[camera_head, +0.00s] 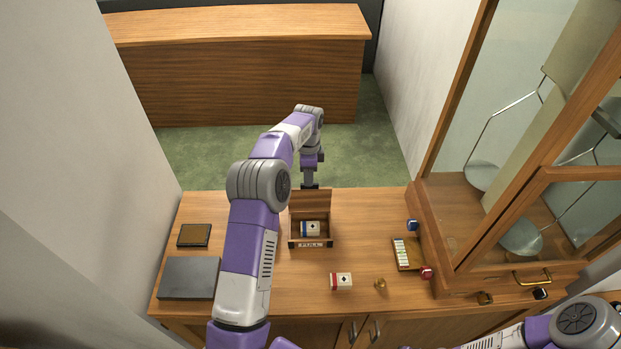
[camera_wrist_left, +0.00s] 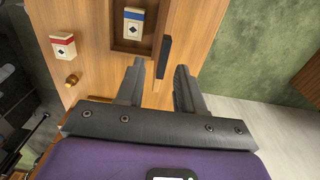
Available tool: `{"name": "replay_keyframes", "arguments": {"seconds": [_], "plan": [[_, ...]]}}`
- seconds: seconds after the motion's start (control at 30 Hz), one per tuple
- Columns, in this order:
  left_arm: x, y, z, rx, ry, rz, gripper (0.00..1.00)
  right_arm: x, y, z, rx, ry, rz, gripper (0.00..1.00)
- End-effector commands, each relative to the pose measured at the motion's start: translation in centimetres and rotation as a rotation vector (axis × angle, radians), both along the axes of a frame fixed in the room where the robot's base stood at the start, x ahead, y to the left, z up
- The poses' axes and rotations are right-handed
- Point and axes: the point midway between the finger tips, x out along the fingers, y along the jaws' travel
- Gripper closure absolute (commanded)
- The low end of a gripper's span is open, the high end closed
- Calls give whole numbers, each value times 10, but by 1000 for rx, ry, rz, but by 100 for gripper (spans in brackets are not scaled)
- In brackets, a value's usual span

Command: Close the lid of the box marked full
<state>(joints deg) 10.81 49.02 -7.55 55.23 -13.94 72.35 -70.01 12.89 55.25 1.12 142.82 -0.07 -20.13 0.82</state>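The wooden box marked FULL (camera_head: 311,244) stands on the table with its lid (camera_head: 311,198) raised upright at the back. A blue and white block with a black diamond (camera_head: 311,228) lies inside; it also shows in the left wrist view (camera_wrist_left: 134,22). My left gripper (camera_head: 310,185) is at the top of the lid, on its far side. In the left wrist view the gripper (camera_wrist_left: 160,70) has its fingers apart, and a dark strip at the box's edge shows between them. Contact with the lid cannot be told. My right gripper is out of view.
A red and white block (camera_head: 341,281) and a brass knob-like piece (camera_head: 380,283) lie in front of the box. A small tray (camera_head: 408,254) sits beside the glass cabinet (camera_head: 455,235) at right. A grey slab (camera_head: 189,277) and dark framed plate (camera_head: 194,235) lie at left.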

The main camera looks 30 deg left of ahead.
Motion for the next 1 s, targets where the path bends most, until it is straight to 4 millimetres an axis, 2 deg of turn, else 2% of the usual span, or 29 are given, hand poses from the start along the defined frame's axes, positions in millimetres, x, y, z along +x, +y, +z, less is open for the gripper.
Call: {"name": "replay_keyframes", "arguments": {"seconds": [0.03, 0.2, 0.57, 0.83, 1.0], "plan": [[-1, 0, -9, -1, 4, 0, 63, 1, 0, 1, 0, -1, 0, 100], [-1, -1, -29, -1, 2, 0, 63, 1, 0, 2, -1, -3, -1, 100], [-1, -1, -37, 0, -1, 0, 63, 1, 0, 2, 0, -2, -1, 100], [0, -1, -36, 1, -1, 0, 100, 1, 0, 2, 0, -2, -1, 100], [0, -1, -36, 1, -1, 0, 100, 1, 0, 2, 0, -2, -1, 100]]}}
